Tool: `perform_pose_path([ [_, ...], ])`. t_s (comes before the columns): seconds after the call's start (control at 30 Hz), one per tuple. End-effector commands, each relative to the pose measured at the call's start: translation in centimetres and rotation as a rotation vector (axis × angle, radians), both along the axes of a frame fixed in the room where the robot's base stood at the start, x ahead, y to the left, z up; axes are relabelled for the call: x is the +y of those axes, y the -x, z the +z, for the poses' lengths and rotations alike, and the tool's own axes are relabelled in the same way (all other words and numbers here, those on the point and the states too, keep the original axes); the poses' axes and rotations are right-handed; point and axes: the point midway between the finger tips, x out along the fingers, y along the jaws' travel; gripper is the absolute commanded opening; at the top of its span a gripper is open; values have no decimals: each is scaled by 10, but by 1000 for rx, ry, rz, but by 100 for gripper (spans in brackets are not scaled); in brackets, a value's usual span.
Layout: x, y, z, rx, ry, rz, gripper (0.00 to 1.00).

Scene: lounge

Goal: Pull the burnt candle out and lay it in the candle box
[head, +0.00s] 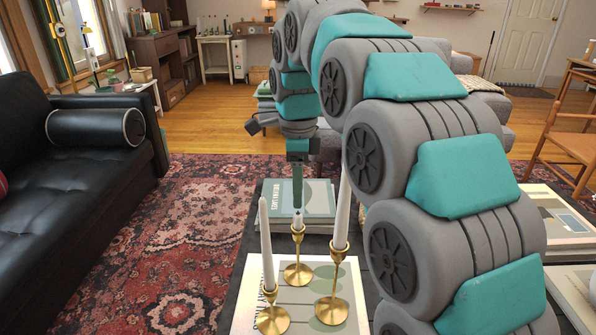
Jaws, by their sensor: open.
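The burnt candle (298,220) is a short white stub in the rear brass holder (299,272). It stands upright, much shorter than the two tall white candles in the other holders. My gripper (298,204) points straight down, its fingertips at the top of the stub. It is open, though I see the fingers edge-on and the gap between them is hidden. I cannot tell whether the fingers touch the stub. I cannot make out a candle box; my arm covers much of the table.
A tall candle (265,240) stands front left and another tall candle (342,210) front right, close to the gripper. The holders stand on a pale book (345,275). A grey-green book stack (318,195) lies behind. More books (555,220) lie right of my arm.

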Motion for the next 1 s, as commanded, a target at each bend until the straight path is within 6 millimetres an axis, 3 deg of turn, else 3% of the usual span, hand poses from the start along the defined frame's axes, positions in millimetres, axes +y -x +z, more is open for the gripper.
perform_pose_path([
  [0.37,0,-1,-14,-3,-2,-2,55],
  [1.0,0,0,-79,-1,1,-2,55],
])
